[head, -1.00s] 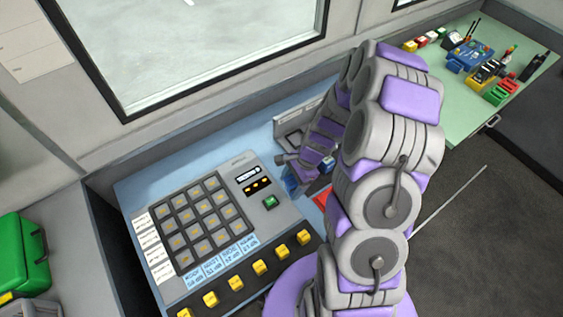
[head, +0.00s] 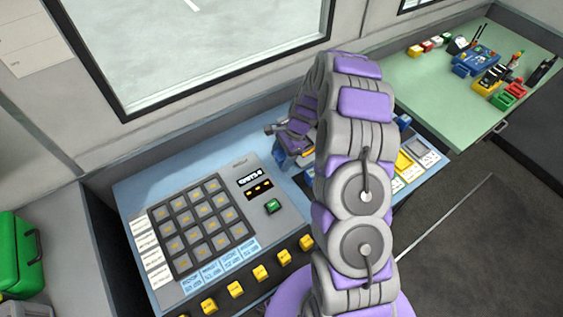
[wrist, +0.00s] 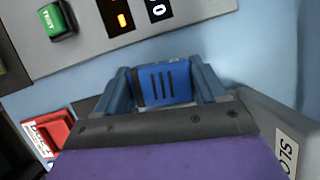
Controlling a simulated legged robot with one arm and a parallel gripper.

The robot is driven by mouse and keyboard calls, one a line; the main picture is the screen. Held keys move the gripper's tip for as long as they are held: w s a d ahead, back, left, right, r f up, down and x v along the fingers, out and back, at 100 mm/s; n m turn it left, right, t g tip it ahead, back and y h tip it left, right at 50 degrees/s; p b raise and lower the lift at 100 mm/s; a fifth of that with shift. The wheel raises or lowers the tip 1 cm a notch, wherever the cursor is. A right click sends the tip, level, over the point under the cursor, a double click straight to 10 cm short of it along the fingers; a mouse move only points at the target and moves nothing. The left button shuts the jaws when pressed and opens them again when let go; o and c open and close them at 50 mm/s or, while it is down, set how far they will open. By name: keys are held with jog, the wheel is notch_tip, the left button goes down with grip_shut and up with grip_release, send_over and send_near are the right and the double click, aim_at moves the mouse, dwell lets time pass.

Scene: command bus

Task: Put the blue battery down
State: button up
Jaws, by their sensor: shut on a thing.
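The blue battery (wrist: 163,84), with dark slots on its face, is between the two blue-grey fingers of my gripper (wrist: 163,88) in the wrist view. The gripper is shut on it. The battery appears close to the light blue console top; whether it touches cannot be told. In the head view my gripper (head: 284,158) is over the console top, just right of the keypad panel, partly hidden by my arm. The battery cannot be made out clearly there.
The keypad panel (head: 203,226) with a green TEST button (head: 272,206) is left of the gripper. A red switch (wrist: 49,133) and a grey labelled block (wrist: 281,132) flank it in the wrist view. A green desk (head: 444,95) with several items is far right.

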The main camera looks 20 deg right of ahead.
notch_tip(320, 180, down, 3)
jog(key=shift+r+b, duration=0.1)
jog(key=shift+b, duration=0.35)
jog(key=o, duration=1.3)
jog(key=shift+c, duration=0.2)
jog(key=shift+r, duration=0.1)
